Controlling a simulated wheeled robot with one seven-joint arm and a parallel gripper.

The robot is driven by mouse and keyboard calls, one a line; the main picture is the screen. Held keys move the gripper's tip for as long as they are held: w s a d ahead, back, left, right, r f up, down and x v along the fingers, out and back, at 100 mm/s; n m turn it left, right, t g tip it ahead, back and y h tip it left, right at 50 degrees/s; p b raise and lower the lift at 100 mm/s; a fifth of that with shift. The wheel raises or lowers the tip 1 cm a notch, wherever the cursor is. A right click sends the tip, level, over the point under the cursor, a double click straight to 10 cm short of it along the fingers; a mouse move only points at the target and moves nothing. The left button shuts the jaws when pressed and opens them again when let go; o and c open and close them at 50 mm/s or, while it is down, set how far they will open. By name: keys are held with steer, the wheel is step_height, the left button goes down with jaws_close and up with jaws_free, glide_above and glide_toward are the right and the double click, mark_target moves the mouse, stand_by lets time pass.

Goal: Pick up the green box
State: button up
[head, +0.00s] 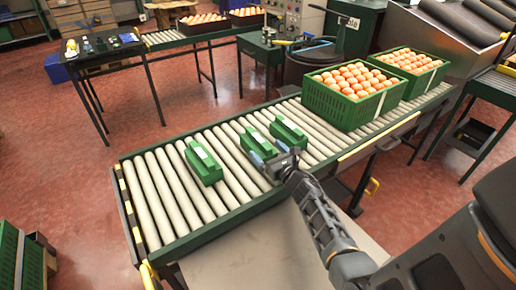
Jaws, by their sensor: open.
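Three small green boxes with pale labels lie on the roller conveyor (162,203) in the head view. The left box (203,165) is apart from the others. The middle box (257,141) lies directly beyond my gripper (268,155), and its near end is partly hidden by the fingers. The right box (289,133) lies just to the right of the middle one. My gripper is open, low over the rollers at the near end of the middle box. I cannot tell whether the fingers touch it.
The rollers left of the left box are clear. A dark table (103,53) with small items stands at the back left.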

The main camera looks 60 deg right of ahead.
mark_target(262, 145)
steer(key=x, duration=0.4)
steer(key=shift+c, duration=0.3)
steer(key=c, duration=1)
steer(key=shift+c, duration=0.6)
steer(key=shift+r, duration=0.15)
